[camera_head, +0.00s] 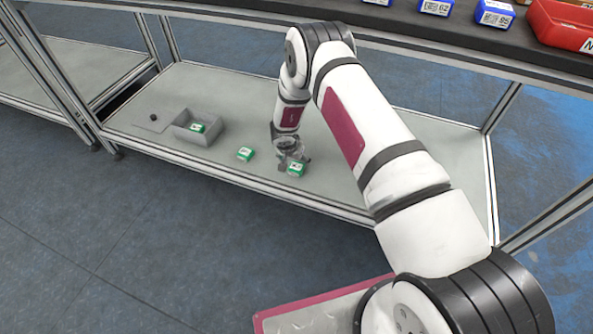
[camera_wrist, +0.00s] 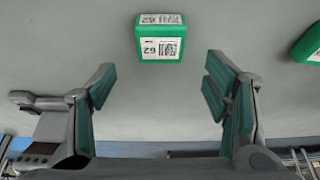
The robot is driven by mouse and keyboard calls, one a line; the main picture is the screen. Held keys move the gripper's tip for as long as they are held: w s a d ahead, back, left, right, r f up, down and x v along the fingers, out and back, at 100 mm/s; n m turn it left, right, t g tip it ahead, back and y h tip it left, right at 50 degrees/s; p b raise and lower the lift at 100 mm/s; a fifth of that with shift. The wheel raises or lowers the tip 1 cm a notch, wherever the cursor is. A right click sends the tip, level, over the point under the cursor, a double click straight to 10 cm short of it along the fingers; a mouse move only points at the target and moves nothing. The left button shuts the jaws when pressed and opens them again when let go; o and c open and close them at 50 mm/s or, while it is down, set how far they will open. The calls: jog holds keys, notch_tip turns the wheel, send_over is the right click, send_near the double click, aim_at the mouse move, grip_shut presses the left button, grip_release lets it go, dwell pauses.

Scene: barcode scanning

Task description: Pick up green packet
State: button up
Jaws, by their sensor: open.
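Several small green packets with white labels are in view. In the wrist view one green packet (camera_wrist: 162,38) with a label reading 62 lies on the grey shelf, ahead of and between my gripper's (camera_wrist: 160,80) spread fingers, not held. My gripper is open and empty. Part of a second green packet (camera_wrist: 309,43) shows at the right edge. In the head view my gripper (camera_head: 291,158) is low over the shelf, close beside a green packet (camera_head: 296,169). Another green packet (camera_head: 246,154) lies to its left.
A grey bin (camera_head: 210,138) on the left of the lower shelf (camera_head: 240,188) holds a green packet (camera_head: 198,128). A small dark knob (camera_head: 153,117) is left of it. The upper shelf (camera_head: 410,24) bears blue packets (camera_head: 495,13) and a red bin (camera_head: 560,27).

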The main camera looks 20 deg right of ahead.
aim_at(296, 166)
jog(key=f+b, duration=0.1)
jog(key=f, duration=0.2)
jog(key=f+b, duration=0.1)
jog(key=shift+w+d+f+b, duration=0.2)
jog(key=shift+w+b, duration=0.05)
jog(key=shift+b, duration=0.05)
jog(key=shift+w+f, duration=0.15)
jog(key=shift+f, duration=0.1)
jog(key=c, duration=1.4)
jog(key=shift+o, duration=0.2)
jog(key=shift+r, duration=0.2)
